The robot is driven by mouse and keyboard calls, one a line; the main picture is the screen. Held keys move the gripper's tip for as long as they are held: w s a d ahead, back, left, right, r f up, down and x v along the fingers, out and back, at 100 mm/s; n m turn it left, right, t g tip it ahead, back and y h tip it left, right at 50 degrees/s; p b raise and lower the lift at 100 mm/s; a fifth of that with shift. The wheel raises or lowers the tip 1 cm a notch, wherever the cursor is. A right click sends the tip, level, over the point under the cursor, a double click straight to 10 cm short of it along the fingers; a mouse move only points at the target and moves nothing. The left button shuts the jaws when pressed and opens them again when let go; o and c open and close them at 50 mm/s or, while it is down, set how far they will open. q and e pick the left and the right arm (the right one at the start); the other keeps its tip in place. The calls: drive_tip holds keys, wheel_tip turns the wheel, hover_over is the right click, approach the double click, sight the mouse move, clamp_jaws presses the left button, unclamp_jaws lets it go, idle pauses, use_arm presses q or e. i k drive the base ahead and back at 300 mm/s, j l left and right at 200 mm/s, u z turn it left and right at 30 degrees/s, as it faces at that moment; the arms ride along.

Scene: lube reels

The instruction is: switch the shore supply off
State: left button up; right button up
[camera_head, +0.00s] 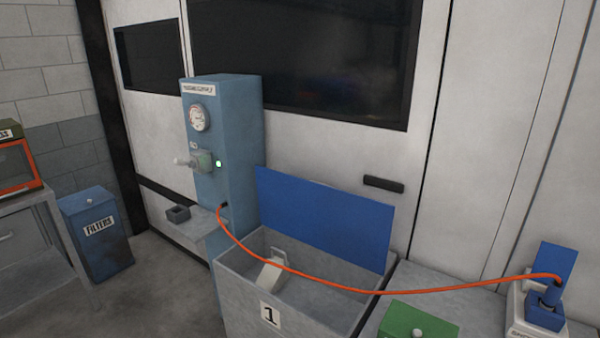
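A tall blue cabinet (238,140) stands against the white wall, left of centre. Its top label is too small to read surely. A round gauge (200,118) is on its front. Below it a grey switch box (204,161) carries a pale lever (184,162) that sticks out to the left. A small green light (219,163) glows beside the switch box. An orange cable (330,287) runs from the cabinet to a blue plug (546,308) in a pale socket unit at the far right. Neither of my grippers is in view.
A grey bin (236,291) marked 1, with a raised blue lid (325,218), stands in front of the wall with a pale object inside. A small ledge (196,226) holds a grey box. A blue FILTERS bin (97,240) and a table stand left. Some floor is clear between.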

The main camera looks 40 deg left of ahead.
sight(180, 162)
drive_tip(key=u, duration=1.95)
drive_tip(key=i+z, duration=0.15)
drive_tip(key=z, duration=0.65)
drive_tip(key=i+j+z, duration=0.25)
drive_tip(key=j+z, duration=0.25)
drive_tip(key=i+j+z, duration=0.25)
drive_tip(key=j, duration=0.2)
drive_tip(key=i+j+z, duration=0.1)
drive_tip(key=j, duration=0.4)
drive_tip(key=i+j+z, duration=0.15)
drive_tip(key=j, duration=0.4)
drive_tip(key=i+j, duration=0.1)
drive_tip(key=j, duration=0.75)
drive_tip(key=i+j, duration=0.15)
drive_tip(key=j, duration=0.25)
